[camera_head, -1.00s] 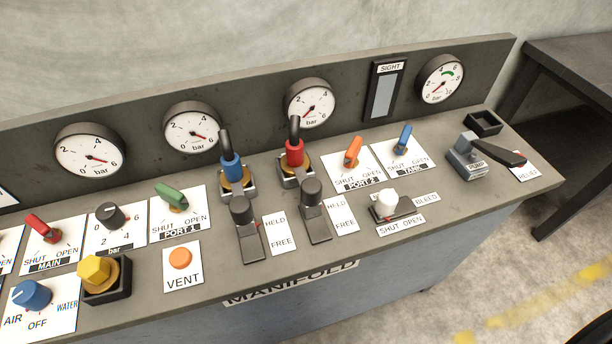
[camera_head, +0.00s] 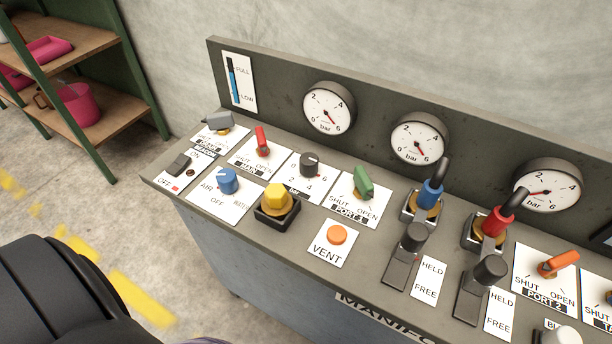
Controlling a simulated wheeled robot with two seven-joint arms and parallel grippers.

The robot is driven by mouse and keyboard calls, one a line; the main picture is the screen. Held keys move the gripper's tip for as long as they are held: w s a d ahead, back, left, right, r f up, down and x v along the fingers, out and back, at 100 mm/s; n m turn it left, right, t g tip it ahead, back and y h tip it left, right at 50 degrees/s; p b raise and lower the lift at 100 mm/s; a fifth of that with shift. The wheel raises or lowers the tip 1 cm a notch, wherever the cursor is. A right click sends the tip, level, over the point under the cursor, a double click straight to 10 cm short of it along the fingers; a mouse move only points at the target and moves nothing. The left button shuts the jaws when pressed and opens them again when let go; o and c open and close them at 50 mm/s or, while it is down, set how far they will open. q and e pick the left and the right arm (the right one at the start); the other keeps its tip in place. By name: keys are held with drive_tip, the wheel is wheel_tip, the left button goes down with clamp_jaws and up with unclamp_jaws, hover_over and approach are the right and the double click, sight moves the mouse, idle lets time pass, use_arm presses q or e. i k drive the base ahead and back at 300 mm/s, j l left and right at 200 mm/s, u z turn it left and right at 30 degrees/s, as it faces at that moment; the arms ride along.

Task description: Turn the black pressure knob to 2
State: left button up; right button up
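The knob's pointer is too small to read with certainty. Neither of my grippers shows in the view, and nothing touches the knob.
A red MAIN lever (camera_head: 262,141) is left of the knob and a green PORT 1 lever (camera_head: 363,183) right. A yellow knob (camera_head: 278,198) and orange VENT button (camera_head: 337,235) are nearer the front. Gauges (camera_head: 329,108) line the backboard. A shelf (camera_head: 95,118) stands far left.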

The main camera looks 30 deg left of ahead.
sight(309, 162)
drive_tip(key=k+j+u, duration=0.15)
drive_tip(key=j+u, duration=0.95)
drive_tip(key=j, duration=0.25)
